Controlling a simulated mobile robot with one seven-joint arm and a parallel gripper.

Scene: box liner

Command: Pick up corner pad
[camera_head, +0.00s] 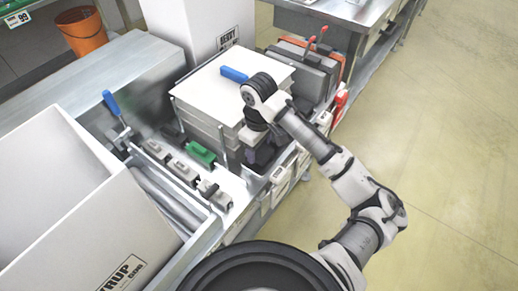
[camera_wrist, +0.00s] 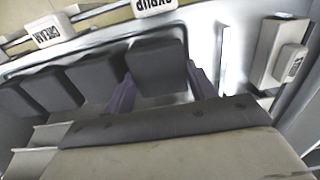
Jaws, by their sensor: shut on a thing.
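The corner pad (camera_wrist: 158,60) is a dark grey block with rounded edges, at the top middle of the wrist view. My gripper (camera_wrist: 161,88) has its two purple fingers on either side of this pad and is shut on it. The pad's underside is hidden, so I cannot tell whether it is lifted. Similar dark pads (camera_wrist: 92,76) stand in a row to its left. In the head view my gripper (camera_head: 260,146) points down at the counter's front, right of the stacked white trays, and mostly hides the pad.
A white-topped stack (camera_head: 232,85) with a blue-handled tool stands beside my wrist. Small grey blocks and a green block (camera_head: 200,152) lie to the left. A large open white box (camera_head: 75,200) fills the left. Labels reading CREAM (camera_wrist: 48,31) and SYRUP line the front edge.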

